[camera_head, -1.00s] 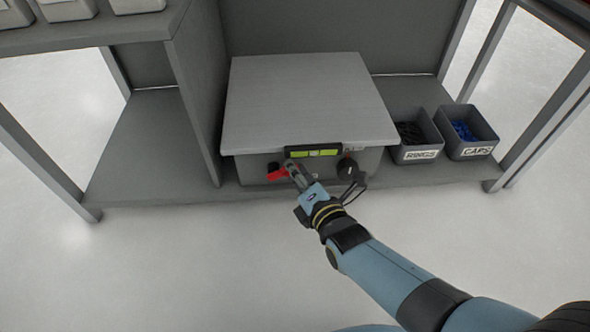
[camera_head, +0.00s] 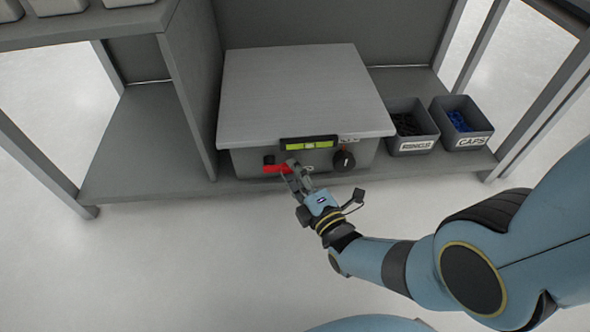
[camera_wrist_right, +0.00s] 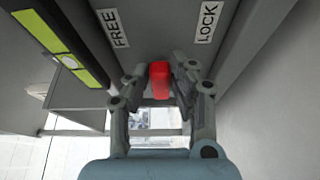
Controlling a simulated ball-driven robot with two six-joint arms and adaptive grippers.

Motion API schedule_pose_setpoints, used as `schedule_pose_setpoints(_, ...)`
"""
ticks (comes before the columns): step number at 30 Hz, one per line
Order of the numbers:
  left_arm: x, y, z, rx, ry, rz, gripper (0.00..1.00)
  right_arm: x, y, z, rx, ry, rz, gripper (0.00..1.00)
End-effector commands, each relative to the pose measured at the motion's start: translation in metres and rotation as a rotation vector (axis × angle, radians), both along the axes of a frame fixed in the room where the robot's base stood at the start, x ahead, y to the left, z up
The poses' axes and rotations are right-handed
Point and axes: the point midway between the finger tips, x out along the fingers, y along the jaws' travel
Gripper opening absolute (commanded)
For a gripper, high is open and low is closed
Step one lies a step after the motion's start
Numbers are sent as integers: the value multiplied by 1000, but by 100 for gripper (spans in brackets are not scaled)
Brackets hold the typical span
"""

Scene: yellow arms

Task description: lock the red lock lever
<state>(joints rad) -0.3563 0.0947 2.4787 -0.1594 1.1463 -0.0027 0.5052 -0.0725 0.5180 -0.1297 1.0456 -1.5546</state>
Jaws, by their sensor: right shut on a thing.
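The red lock lever (camera_head: 275,169) is on the front of a grey box with a light lid (camera_head: 300,90). My right gripper (camera_head: 290,170) is at the lever, shut on it. In the right wrist view the red lever (camera_wrist_right: 159,80) sits between the two fingers of the gripper (camera_wrist_right: 150,72). A FREE label (camera_wrist_right: 113,28) is on the left of that view and a LOCK label (camera_wrist_right: 207,22) on the right. The lever's pivot is hard to make out. My left gripper is not in view.
A yellow-green level strip (camera_head: 310,145) and a dark knob (camera_head: 344,161) are on the box front, right of the lever. A RINGS bin (camera_head: 413,147) and a CAPS bin (camera_head: 468,143) stand to the right. A shelf divider (camera_head: 188,95) rises on the left.

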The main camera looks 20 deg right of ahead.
Motion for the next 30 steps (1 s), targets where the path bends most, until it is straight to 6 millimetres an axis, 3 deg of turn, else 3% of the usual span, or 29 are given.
schedule_pose_setpoints(11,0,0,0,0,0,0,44,-1,0,-1,4,1,0,0)
schedule_pose_setpoints(12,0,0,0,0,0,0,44,-1,0,-1,4,1,0,23)
schedule_pose_setpoints(14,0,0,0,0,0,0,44,-1,0,-1,4,1,0,31)
schedule_pose_setpoints(30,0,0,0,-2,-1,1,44,0,0,0,-1,0,0,31)
